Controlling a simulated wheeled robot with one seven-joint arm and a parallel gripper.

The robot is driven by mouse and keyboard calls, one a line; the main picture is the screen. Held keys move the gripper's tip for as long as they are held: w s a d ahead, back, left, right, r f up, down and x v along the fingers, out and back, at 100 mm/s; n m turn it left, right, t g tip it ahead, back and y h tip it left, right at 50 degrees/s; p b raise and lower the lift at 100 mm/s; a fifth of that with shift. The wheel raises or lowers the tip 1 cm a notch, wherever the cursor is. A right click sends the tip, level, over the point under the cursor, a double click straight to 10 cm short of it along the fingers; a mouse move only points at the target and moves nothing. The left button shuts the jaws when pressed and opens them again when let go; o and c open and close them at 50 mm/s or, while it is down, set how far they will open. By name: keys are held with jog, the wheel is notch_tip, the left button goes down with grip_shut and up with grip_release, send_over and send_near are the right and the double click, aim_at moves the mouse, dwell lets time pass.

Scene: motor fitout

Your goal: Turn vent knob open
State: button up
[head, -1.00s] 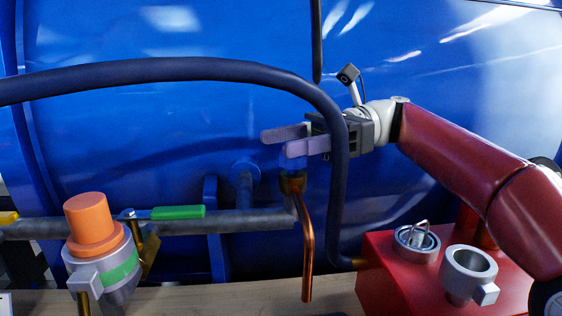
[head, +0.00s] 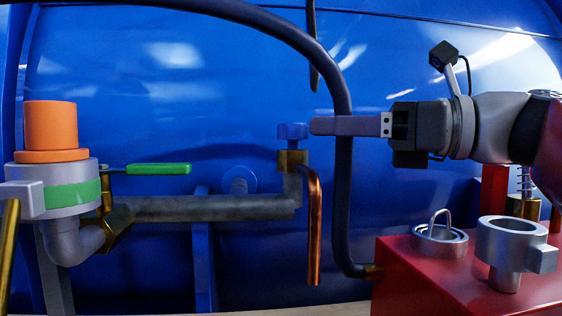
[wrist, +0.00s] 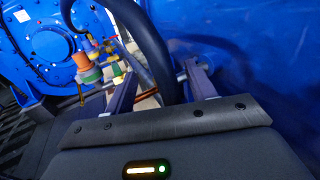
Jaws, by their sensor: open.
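The vent knob is a small blue knob (head: 292,131) on top of a brass fitting (head: 291,160), with a copper tube (head: 314,225) hanging beside it. My gripper (head: 312,126) points left in the head view, level with the knob. Its fingertips end at the knob's right edge; I cannot tell whether they touch it. One finger hides the other there. In the wrist view my gripper (wrist: 160,72) is open, its two fingers spread apart. The knob cannot be made out there.
A dark hose (head: 342,190) runs down behind the near finger and shows between the fingers in the wrist view. A grey pipe (head: 210,209) with a green lever (head: 160,169) and an orange-capped filter (head: 50,127) stand left. A red box (head: 430,285) is right.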

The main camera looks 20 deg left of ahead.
aim_at(279, 128)
jog(key=a, duration=0.7)
jog(key=shift+s+a, duration=0.35)
jog(key=shift+a, duration=0.05)
jog(key=c, duration=1)
